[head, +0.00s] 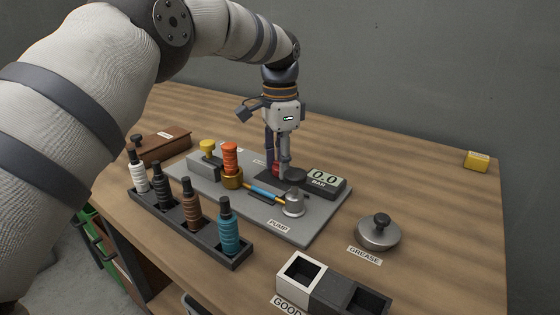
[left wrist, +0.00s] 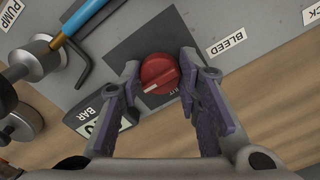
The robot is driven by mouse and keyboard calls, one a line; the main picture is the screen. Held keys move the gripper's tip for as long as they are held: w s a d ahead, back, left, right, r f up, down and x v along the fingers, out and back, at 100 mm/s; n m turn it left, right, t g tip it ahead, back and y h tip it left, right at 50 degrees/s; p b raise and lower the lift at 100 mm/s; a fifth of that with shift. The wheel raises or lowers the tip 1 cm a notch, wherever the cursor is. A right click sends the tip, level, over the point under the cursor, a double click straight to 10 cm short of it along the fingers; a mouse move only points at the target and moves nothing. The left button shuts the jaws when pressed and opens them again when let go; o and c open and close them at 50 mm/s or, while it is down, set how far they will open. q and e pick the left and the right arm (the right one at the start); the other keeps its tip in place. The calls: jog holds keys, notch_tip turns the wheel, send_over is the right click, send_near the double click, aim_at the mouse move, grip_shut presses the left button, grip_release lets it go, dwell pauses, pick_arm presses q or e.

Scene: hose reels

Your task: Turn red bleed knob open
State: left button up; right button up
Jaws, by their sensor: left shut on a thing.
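The red bleed knob (head: 276,170) sits on the grey panel, beside the gauge (head: 326,180) that reads 0.0 BAR. In the left wrist view the knob (left wrist: 159,72) is round with a raised grip bar and a white mark toward the lower left. A BLEED label (left wrist: 227,43) lies to its right. My left gripper (head: 279,162) points down over the panel, with one finger on each side of the knob, shut on it. In the head view the fingers partly hide the knob. My right gripper is not in view.
The grey panel (head: 300,233) also bears a pump cylinder (head: 293,203), an orange-topped fitting (head: 230,158) and a yellow knob (head: 207,146). A rack of several bottles (head: 205,243) stands in front. A grease tin (head: 378,234) and open boxes (head: 302,270) are at right.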

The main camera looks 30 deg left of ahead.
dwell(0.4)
pick_arm(q)
jog(key=o, duration=1.1)
jog(key=shift+o, duration=0.2)
jog(key=shift+r, duration=0.1)
notch_tip(320, 180, up, 12)
